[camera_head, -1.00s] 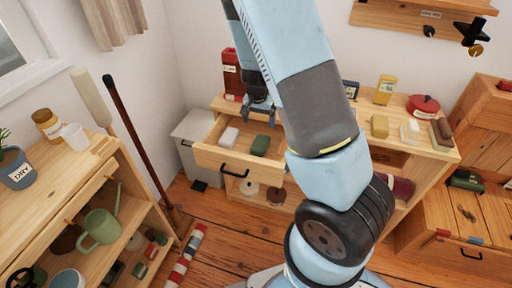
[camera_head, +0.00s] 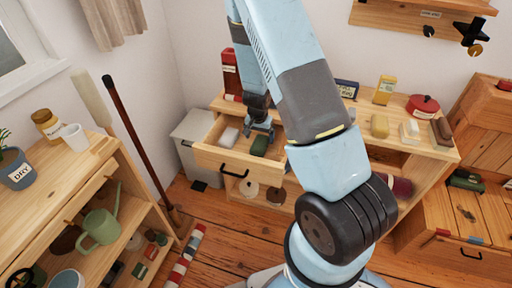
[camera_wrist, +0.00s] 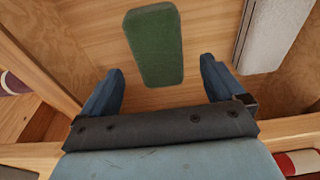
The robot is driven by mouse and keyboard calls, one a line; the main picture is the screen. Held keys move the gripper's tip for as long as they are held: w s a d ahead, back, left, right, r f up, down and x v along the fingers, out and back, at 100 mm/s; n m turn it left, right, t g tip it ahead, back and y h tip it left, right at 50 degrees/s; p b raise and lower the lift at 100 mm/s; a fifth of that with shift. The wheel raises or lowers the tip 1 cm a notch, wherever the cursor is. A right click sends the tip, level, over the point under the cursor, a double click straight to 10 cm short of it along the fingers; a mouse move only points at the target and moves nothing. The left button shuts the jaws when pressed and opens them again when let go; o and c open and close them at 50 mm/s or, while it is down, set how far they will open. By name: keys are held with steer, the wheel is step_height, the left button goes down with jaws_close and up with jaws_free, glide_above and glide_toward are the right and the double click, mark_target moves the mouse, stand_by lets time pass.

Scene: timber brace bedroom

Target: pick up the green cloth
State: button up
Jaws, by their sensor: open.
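The green cloth (camera_head: 260,145) is a dark green block-like bundle lying in the open drawer (camera_head: 225,164) of the wooden cabinet. It also shows in the wrist view (camera_wrist: 154,46), lying flat on the drawer floor. My gripper (camera_head: 258,128) is open over the drawer, just behind the cloth in the head view. In the wrist view my gripper (camera_wrist: 160,85) has its blue fingers spread on either side of the cloth's near end, with nothing held between them. I cannot tell the exact height of the fingertips above the drawer floor.
A white block (camera_head: 229,136) lies in the same drawer, beside the cloth; it shows at the right in the wrist view (camera_wrist: 272,32). The drawer walls stand close around both. A red container (camera_head: 231,72) stands on the cabinet top near the arm.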

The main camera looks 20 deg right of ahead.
mark_target(260, 142)
steer(key=shift+w+d+f, duration=0.1)
steer(key=shift+w+f, duration=0.05)
steer(key=shift+f, duration=2)
steer(key=c, duration=1.1)
